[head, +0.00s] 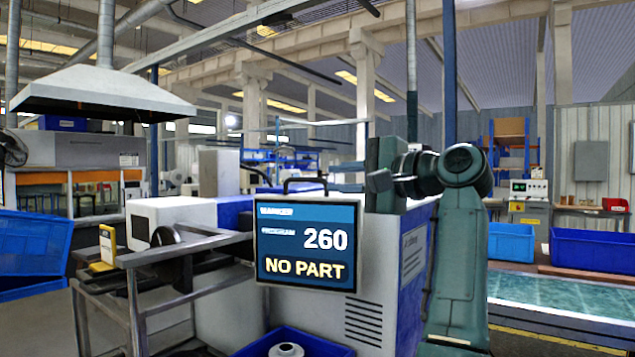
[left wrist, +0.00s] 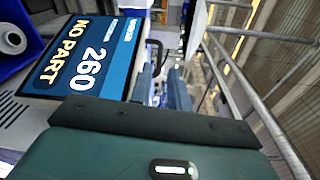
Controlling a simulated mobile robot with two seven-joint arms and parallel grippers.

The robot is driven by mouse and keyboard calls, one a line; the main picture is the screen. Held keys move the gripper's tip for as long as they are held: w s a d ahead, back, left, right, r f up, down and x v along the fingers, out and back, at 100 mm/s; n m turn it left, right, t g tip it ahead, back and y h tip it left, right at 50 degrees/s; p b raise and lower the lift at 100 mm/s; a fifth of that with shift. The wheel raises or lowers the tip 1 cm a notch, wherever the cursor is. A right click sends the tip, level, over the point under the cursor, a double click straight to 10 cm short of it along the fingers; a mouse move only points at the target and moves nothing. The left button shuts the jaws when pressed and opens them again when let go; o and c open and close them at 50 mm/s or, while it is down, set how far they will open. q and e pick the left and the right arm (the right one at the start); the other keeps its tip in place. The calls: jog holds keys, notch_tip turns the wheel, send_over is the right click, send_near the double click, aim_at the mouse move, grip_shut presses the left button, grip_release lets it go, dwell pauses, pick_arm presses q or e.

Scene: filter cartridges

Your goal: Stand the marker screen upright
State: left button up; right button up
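The marker screen (head: 308,270) faces me in the head view and reads "260" and "NO PART". It has a dark carry handle (head: 305,181) on its top edge. Its outline looks nearly upright; I cannot tell how far it leans back. It also shows in the left wrist view (left wrist: 100,38), turned sideways. My left gripper (head: 328,177) is just right of the handle, its two fingers apart and pointing left. In the left wrist view the fingers (left wrist: 156,80) reach toward the handle side. I cannot tell whether they touch the handle. My right gripper is not in view.
A blue bin (head: 255,345) with a white cartridge (head: 286,350) stands below the screen. A metal stand (head: 160,255) with a yellow item (head: 107,244) is at left. A white and blue machine (head: 385,260) stands behind. Blue bins (head: 597,248) are at right.

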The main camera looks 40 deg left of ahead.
pick_arm(q)
jog(key=shift+d+r, duration=0.15)
jog(key=shift+d, duration=2.1)
